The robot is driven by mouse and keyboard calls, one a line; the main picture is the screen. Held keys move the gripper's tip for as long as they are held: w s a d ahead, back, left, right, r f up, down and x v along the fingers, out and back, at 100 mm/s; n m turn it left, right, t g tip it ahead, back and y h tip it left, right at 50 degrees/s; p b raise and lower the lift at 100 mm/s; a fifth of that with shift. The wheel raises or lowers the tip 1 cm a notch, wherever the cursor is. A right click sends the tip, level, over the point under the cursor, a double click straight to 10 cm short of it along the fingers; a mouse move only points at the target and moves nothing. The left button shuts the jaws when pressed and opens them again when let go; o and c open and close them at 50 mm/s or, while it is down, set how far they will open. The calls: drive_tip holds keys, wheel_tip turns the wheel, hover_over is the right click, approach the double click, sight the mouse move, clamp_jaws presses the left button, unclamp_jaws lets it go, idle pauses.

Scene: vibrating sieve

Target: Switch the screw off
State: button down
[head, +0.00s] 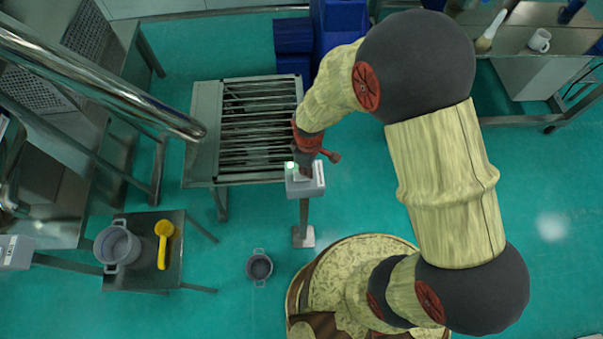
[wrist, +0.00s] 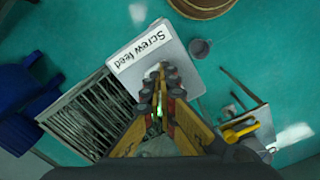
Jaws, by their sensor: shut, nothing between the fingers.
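The screw feed control box (head: 312,186) is a small grey box on a post in the head view. In the wrist view its grey face (wrist: 183,48) carries a white label (wrist: 141,47) reading "Screw feed". A green light (head: 290,166) shows at the box's upper left edge in the head view, and a green glow (wrist: 158,113) shows between the fingers in the wrist view. My gripper (wrist: 163,80) is shut and empty, over the box face; it also shows above the box in the head view (head: 305,172). The fingers hide part of the face. I cannot tell whether they touch it.
A slatted metal table (head: 203,160) stands left of the box, with blue bins (head: 293,40) behind. A small table (head: 130,282) at lower left holds a grey pot (head: 117,246) and a yellow scoop (head: 163,240). A grey bucket (head: 259,268) sits on the floor near the post.

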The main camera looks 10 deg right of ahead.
idle(0.3)
drive_tip(key=shift+r+p, duration=2.4)
drive_tip(key=shift+r, duration=1.05)
drive_tip(key=shift+s+m, duration=0.1)
drive_tip(key=shift+m, duration=0.2)
drive_tip(key=s+d+r+m+t+b, duration=0.5)
drive_tip(key=s+d+r+m+b, duration=0.6)
drive_tip(key=r+b, duration=0.4)
drive_tip(key=s+d+b, duration=0.1)
drive_tip(key=b, duration=0.3)
drive_tip(key=shift+r+t, duration=0.3)
drive_tip(key=shift+r, duration=0.1)
